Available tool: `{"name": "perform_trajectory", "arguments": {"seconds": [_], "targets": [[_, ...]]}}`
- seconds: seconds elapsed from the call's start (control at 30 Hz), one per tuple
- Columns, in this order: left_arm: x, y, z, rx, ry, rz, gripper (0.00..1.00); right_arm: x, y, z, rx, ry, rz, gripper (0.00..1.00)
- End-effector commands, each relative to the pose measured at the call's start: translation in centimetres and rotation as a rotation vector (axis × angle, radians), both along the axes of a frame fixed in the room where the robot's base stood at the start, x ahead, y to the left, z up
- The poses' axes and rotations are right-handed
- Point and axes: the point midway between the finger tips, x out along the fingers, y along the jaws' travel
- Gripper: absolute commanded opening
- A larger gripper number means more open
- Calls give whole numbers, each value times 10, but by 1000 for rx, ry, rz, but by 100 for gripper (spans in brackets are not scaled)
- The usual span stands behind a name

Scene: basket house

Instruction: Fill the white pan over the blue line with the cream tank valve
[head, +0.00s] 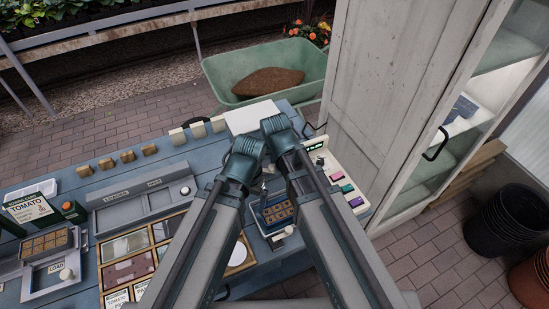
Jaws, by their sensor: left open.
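A round white pan (238,256) lies at the front of the blue bench, partly hidden behind my left arm. No blue line can be made out in it. A small pale knob (289,230) sits by the dark seed tray, between my arms. I cannot tell whether it belongs to the cream tank valve. My left gripper (264,188) is small and dark, pointing down just behind the dark seed tray (277,211). It is open and looks empty, apart from the pan. My right gripper cannot be made out; my arm links cover the middle of the bench.
The blue bench (145,170) carries a grey loader tray (145,205), a sectioned wooden box (128,265), tomato packets (30,208) and a strip of coloured buttons (338,183). A white cabinet (385,90) stands close at right. A green wheelbarrow (225,75) is behind.

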Motion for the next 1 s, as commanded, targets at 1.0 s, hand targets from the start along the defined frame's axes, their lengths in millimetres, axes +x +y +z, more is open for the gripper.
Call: {"name": "perform_trajectory", "arguments": {"seconds": [1.0], "targets": [[0,0,18,0,0,0,100,-15,-13,17,0,0,0,0]]}}
